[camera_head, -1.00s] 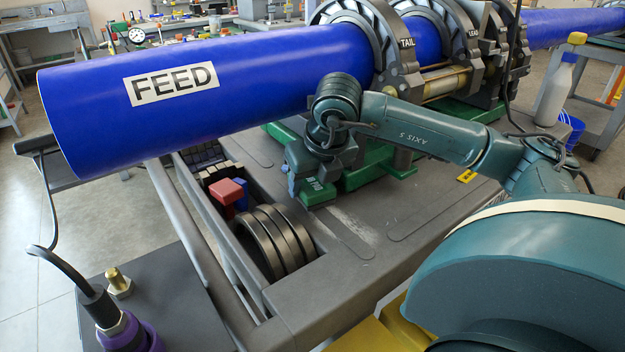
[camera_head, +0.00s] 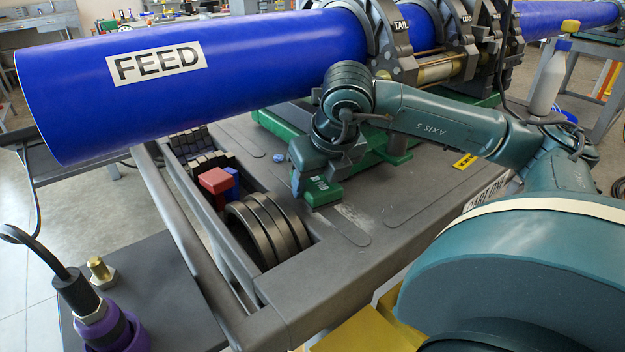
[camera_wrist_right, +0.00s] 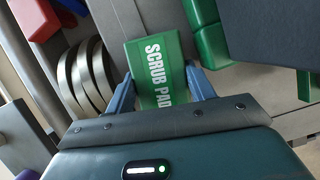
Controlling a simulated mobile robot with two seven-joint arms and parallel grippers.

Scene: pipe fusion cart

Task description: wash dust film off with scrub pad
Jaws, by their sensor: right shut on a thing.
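The green scrub pad (camera_head: 322,191) is between the fingers of my right gripper (camera_head: 312,184), low over the grey cart deck (camera_head: 262,187). The wrist view shows the gripper's blue fingers (camera_wrist_right: 160,92) on both sides of the pad (camera_wrist_right: 155,72), with its lettering facing the camera. Whitish dusty streaks (camera_head: 352,214) lie on the deck just right of and nearer than the pad. I cannot tell whether the pad touches the deck, and its underside is hidden. My left gripper is not in view.
A large blue pipe (camera_head: 260,65) runs above the deck into dark clamp rings. Dark metal rings (camera_head: 268,230) and a red block (camera_head: 215,181) sit in an open bay left of the pad. A green base (camera_head: 275,122) stands behind. A white bottle (camera_head: 549,83) is at right.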

